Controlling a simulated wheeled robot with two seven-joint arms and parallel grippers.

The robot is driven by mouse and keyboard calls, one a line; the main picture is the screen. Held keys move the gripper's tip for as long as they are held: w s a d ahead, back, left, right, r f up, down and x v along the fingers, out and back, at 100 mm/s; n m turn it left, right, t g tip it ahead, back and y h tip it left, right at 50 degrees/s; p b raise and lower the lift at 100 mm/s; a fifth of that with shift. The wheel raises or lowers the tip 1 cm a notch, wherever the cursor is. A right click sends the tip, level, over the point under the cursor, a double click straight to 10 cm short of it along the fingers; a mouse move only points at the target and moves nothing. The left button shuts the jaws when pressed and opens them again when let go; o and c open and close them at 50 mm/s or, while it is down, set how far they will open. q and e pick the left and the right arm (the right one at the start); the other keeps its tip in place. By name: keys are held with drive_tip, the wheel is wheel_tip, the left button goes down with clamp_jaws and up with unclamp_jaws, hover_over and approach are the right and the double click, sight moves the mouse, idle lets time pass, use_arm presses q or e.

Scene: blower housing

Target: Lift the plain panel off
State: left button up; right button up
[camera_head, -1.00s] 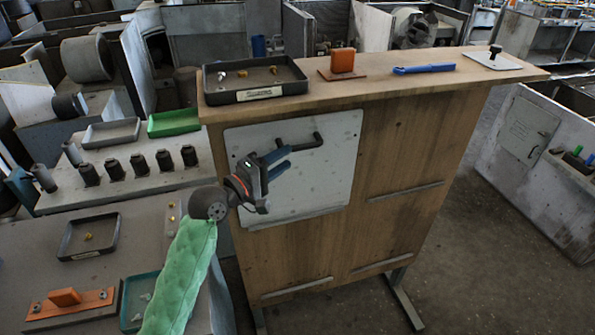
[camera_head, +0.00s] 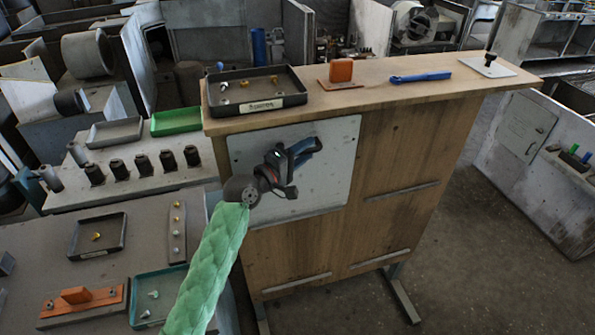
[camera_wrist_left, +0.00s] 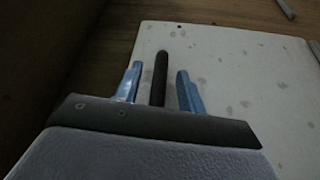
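The plain panel (camera_head: 335,170) is a pale, spotted sheet upright on the front of the wooden stand. It also fills much of the left wrist view (camera_wrist_left: 225,85). My left gripper (camera_head: 304,148) is in front of the panel's upper middle. In the left wrist view, its two blue fingers (camera_wrist_left: 158,85) stand apart on either side of the panel's dark handle (camera_wrist_left: 159,70). Gaps show between the handle and both fingers. In the head view the gripper hides the handle. My right gripper is not in view.
The wooden stand (camera_head: 400,160) carries a black tray (camera_head: 258,104) with small parts, an orange block (camera_head: 341,70), a blue tool (camera_head: 420,76) and a white plate (camera_head: 502,69) on top. Slim ledges (camera_head: 400,191) cross its front. Open floor lies to the right.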

use_arm(q)
clamp_jaws()
idle(0.3)
